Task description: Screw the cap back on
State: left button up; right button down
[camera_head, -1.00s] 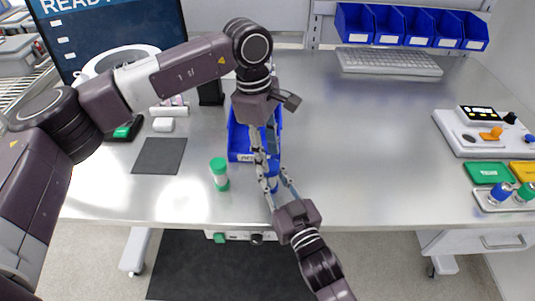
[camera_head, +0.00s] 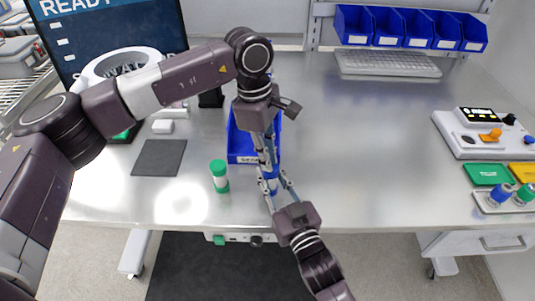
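A blue-and-white tube (camera_head: 272,187) stands between the fingers of my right gripper (camera_head: 276,187), which comes up from the bottom and is shut on its lower part. My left gripper (camera_head: 267,168) reaches down from above, directly over the tube. Its fingers look closed around the blue cap (camera_head: 269,173) at the top of the tube. The fingers hide much of the cap, and I cannot tell whether it is seated on the tube.
A blue bin (camera_head: 241,148) stands just behind the grippers. A green-capped tube (camera_head: 219,176) stands upright to their left, near a dark mat (camera_head: 159,158). A device (camera_head: 488,133) and a tray of capped tubes (camera_head: 507,200) are at the right. The middle right table is clear.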

pick_arm(q)
jog(key=shift+f, duration=0.2)
pick_arm(e)
jog(key=shift+r, duration=0.1)
pick_arm(q)
jog(key=shift+s, duration=0.1)
jog(key=shift+r, duration=0.1)
jog(key=shift+a+r, duration=0.15)
jog(key=shift+r, duration=0.85)
jog(key=shift+a+r, duration=0.1)
jog(key=shift+r, duration=0.85)
pick_arm(e)
jog(key=c, duration=1.6)
grip_release()
jog(key=shift+s, duration=0.1)
jog(key=v, duration=1.2)
